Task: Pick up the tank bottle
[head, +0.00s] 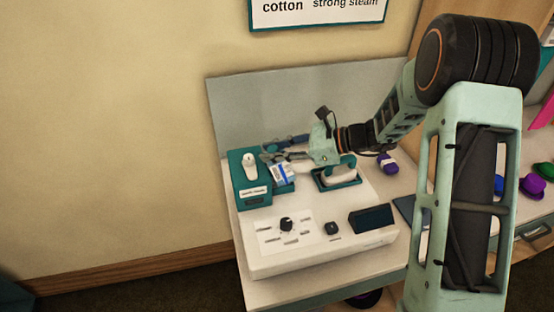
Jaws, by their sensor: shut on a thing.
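A white bottle with a blue label (283,173), which looks like the tank bottle, is tilted at the right side of a teal block (252,190) on the white steam unit (318,240). My gripper (275,157) reaches in from the right and is shut on this bottle near its upper end. The fingers partly hide the bottle's top. I cannot tell whether the bottle's lower end is clear of the teal piece below it. A plain white upright piece (250,164) stands in the teal block to the left of my fingers.
A white handled iron (340,174) rests on a teal stand under my wrist. A knob (286,224) and dark screen (372,218) are at the unit's front. A grey panel (270,105) rises behind. A purple roll (387,163) and hats (506,186) lie right.

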